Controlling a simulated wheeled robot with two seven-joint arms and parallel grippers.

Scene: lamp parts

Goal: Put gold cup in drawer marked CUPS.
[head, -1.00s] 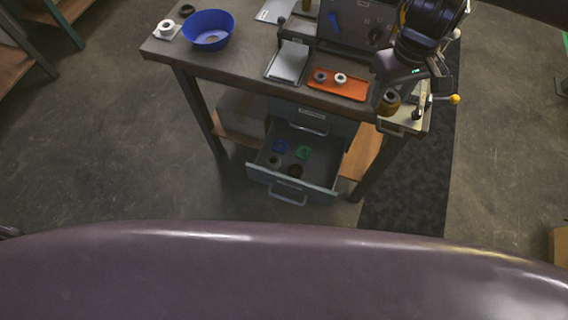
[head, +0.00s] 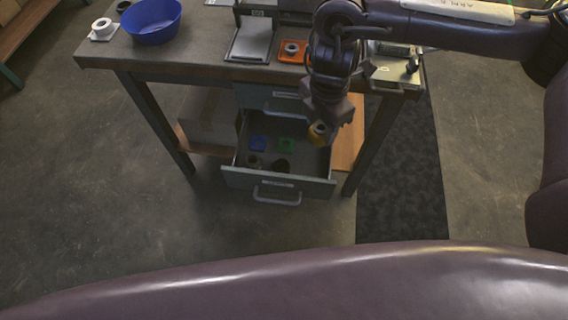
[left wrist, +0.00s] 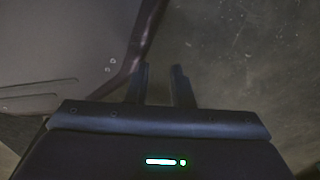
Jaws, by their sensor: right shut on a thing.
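The gold cup (head: 318,133) is held in my right gripper (head: 322,126), which is shut on it. The right arm reaches in from the upper right, and the cup hangs over the right part of the open drawer (head: 310,187). The drawer is pulled out under the bench; its label is too small to read. Inside lie a blue piece (head: 258,143), a green piece (head: 287,145) and dark round pieces (head: 282,164). My left gripper (left wrist: 162,70) shows only in the left wrist view, fingers apart and empty, with floor behind it.
A closed drawer (head: 272,98) sits above the open one. The bench top (head: 195,58) carries a blue bowl (head: 152,20), a white part (head: 103,27), a grey tray (head: 250,42) and an orange tray (head: 290,58) partly hidden by my arm. Bench legs flank the drawer.

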